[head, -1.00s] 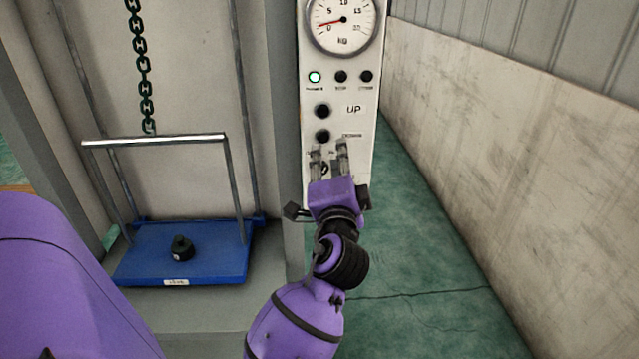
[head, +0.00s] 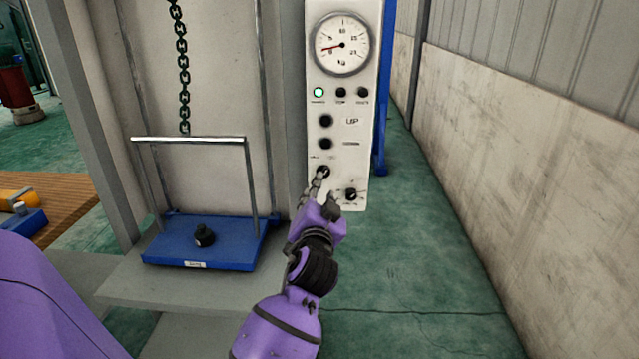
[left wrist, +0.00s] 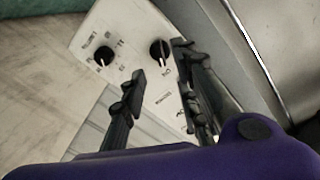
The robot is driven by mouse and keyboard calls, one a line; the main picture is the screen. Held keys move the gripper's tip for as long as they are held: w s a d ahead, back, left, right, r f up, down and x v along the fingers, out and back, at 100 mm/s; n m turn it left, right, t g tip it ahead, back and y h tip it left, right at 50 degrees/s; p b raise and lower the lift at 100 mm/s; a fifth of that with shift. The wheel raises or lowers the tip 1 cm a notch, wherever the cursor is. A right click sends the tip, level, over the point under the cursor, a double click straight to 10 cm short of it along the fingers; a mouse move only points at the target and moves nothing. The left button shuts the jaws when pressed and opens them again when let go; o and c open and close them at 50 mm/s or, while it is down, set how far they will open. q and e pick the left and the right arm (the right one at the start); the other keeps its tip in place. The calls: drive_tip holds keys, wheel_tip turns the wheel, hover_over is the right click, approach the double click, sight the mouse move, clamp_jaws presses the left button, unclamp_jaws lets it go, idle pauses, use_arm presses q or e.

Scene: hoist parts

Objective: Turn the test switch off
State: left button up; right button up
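The white control panel (head: 345,108) carries two black rotary knobs near its bottom. The upper left knob (head: 323,171) also shows in the left wrist view (left wrist: 160,52); the lower right knob (head: 350,194) shows there too (left wrist: 103,55). Their labels are too small to tell which is the test switch. My left gripper (head: 320,190) is at the lower panel, fingers pointing up at it. In the left wrist view the gripper (left wrist: 160,68) is open and empty, with the upper left knob just ahead, between the fingertip lines. Contact cannot be told. My right gripper is out of view.
A blue platform (head: 205,258) with a black weight (head: 204,236) stands left, below a hanging chain (head: 183,70). A wall (head: 520,130) runs along the right.

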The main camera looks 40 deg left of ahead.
use_arm(q)
drive_tip(key=x, duration=0.8)
clamp_jaws()
